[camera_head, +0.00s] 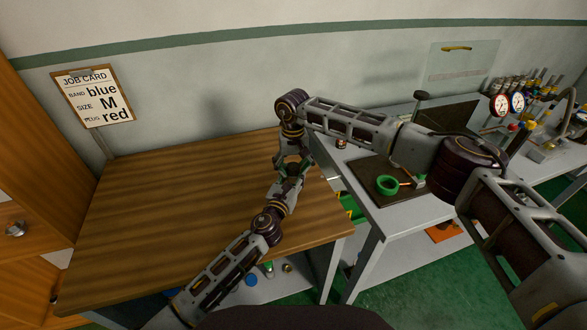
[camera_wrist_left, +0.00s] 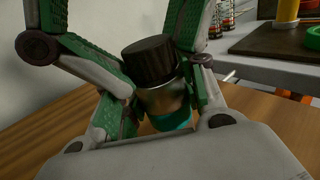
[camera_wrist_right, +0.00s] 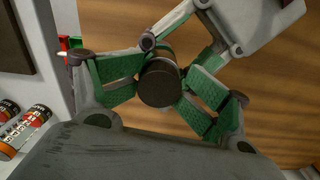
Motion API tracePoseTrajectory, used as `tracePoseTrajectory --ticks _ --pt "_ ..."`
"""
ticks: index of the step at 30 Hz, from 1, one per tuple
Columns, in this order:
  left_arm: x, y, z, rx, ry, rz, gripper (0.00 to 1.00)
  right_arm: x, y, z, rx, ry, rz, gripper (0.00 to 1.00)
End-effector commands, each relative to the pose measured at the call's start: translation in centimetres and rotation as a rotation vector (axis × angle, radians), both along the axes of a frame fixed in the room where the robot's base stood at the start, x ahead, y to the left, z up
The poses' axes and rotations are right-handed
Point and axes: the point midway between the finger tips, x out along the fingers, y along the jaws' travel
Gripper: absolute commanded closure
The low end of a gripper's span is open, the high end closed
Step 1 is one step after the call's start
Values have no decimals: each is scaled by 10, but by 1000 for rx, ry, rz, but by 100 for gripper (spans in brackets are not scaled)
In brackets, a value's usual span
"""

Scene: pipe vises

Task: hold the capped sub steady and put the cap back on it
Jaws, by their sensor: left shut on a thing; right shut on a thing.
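The capped sub (camera_wrist_left: 165,98) stands between the two facing grippers above the wooden table, with a metal body and a teal band (camera_wrist_left: 172,121) low down. The dark ribbed cap (camera_wrist_left: 148,60) sits at its upper end, in line with the body; its round face shows in the right wrist view (camera_wrist_right: 160,84). Whether it is fully seated I cannot tell. My left gripper (camera_head: 290,181) is shut on the sub's body from the near side. My right gripper (camera_head: 293,161) is shut on the cap from the far side. The fingers hide much of both in the head view.
The wooden table (camera_head: 150,210) is otherwise clear. A grey bench (camera_head: 400,215) to the right bears a dark mat with a green ring (camera_head: 387,185), and gauges (camera_head: 508,103) farther back. A job card (camera_head: 93,95) hangs on the wall at left.

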Motion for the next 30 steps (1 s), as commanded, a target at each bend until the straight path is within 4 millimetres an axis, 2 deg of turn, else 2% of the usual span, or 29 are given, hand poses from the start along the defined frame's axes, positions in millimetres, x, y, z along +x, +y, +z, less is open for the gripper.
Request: tracePoseTrajectory --ticks 1,2,3,4,8,11,14,24,30 --pt "5 4 12 -5 -17 9 100 -4 -3 -7 -11 16 2 46" --pt "5 4 12 -5 -17 9 100 -4 -3 -7 -11 16 2 46" --pt "5 4 12 -5 -17 9 100 -5 -2 -7 -11 16 2 34" --pt "5 4 12 -5 -17 9 100 -5 -2 -7 -11 16 2 38" --pt "5 4 12 -5 -17 10 100 -4 -2 -3 -10 15 -6 38" --pt "5 5 11 -5 -16 10 100 -2 -1 8 -9 12 -26 38" --pt "5 4 9 -4 -13 9 100 0 -1 26 -6 8 -59 38" --pt "3 2 6 -3 -9 5 100 3 2 108 3 -3 -216 38" --pt "2 2 5 -4 -7 4 100 1 1 136 5 -3 -271 38"
